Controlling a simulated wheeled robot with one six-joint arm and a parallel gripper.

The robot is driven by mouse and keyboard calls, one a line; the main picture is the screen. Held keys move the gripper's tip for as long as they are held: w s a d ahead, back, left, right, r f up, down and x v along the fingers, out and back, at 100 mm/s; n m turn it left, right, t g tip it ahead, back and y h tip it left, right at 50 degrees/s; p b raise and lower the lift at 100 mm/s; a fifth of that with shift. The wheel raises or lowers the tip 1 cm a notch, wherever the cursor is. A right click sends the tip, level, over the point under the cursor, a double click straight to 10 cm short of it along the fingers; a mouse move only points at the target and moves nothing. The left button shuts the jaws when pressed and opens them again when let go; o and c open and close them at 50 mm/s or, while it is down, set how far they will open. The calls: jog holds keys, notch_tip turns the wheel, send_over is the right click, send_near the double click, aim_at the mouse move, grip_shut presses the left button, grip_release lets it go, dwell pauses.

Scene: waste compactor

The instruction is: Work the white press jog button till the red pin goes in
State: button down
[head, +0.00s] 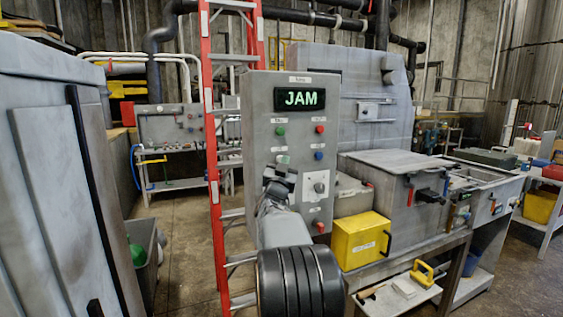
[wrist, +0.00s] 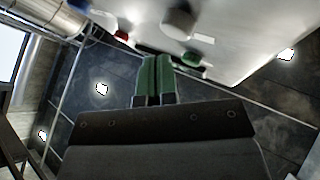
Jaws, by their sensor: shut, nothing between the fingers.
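The grey control panel (head: 262,120) stands in front of me with a green JAM display (head: 299,98). The white button (wrist: 178,20) shows at the top of the wrist view, beyond the tips of my gripper (wrist: 157,60). My gripper (head: 281,168) is shut and empty, close in front of the panel's left button column. In the head view it hides the white button. I cannot tell whether the fingertips touch it; in the wrist view they look apart. I cannot make out the red pin for sure.
On the panel are a green button (head: 280,131), a red button (head: 319,129), a blue button (head: 318,155) and a selector knob (head: 319,187). A red ladder (head: 210,130) stands at left. A yellow box (head: 360,240) sits at lower right, beside the grey compactor (head: 395,175).

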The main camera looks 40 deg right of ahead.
jog(key=shift+w, duration=0.1)
jog(key=shift+w+d, duration=0.15)
jog(key=shift+w, duration=0.2)
jog(key=shift+w+d, duration=0.15)
jog(key=shift+w, duration=0.3)
dwell(0.9)
jog(key=shift+s, duration=0.2)
dwell(1.9)
jog(key=shift+s+a+b, duration=0.3)
jog(key=shift+s+b, duration=0.35)
jog(key=shift+b, duration=0.25)
jog(key=shift+s+a+b, duration=0.3)
jog(key=shift+s+b, duration=0.4)
jog(key=shift+s, duration=0.1)
jog(key=shift+s+a+b, duration=0.35)
jog(key=shift+s+b, duration=0.35)
jog(key=shift+s, duration=0.05)
jog(key=shift+s+a+b, duration=0.3)
jog(key=shift+s+b, duration=0.4)
jog(key=shift+s, duration=0.1)
